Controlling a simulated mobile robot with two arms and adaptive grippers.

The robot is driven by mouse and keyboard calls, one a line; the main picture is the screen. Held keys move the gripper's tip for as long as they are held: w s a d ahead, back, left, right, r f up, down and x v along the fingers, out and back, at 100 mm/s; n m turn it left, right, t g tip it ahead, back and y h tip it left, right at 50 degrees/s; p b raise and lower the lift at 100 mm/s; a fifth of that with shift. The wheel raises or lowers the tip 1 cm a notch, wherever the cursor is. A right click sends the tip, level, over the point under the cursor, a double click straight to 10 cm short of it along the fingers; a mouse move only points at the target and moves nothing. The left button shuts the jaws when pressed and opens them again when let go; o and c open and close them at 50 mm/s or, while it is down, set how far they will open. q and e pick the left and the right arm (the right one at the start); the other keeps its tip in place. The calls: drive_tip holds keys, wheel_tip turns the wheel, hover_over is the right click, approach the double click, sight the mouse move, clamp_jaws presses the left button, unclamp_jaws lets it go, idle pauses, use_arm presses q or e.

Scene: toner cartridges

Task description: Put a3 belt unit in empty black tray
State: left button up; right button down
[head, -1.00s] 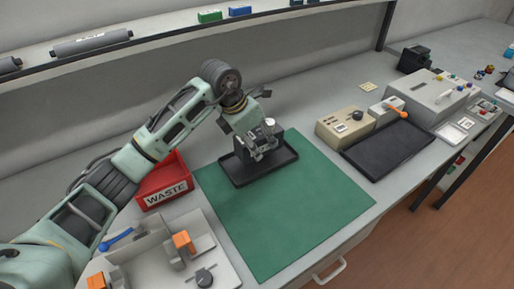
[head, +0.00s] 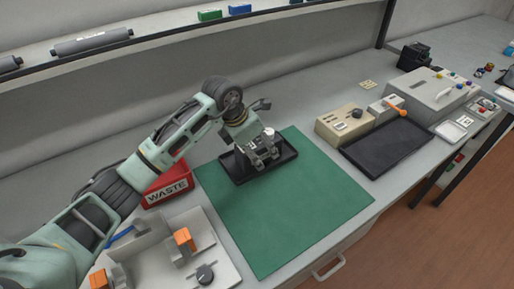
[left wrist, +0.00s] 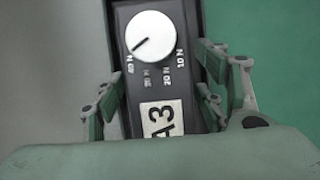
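The A3 belt unit (left wrist: 145,82) is a dark block with a white dial and an "A3" label in the left wrist view. In the head view my left gripper (head: 262,158) is low over a small black tray (head: 237,171) on the far left corner of the green mat. The unit is mostly hidden there by the gripper. I cannot tell whether it touches the tray floor. My right gripper is not in view.
A red WASTE bin (head: 167,189) stands left of the green mat (head: 285,215). A larger empty black tray (head: 388,150) and a beige box (head: 345,123) are at right. Most of the mat is clear.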

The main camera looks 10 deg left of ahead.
use_arm(q)
drive_tip(key=shift+a+r, duration=0.1)
drive_tip(key=shift+r, duration=0.35)
drive_tip(key=b+v, duration=0.1)
drive_tip(key=v, duration=1)
drive_tip(key=shift+s+r, duration=0.15)
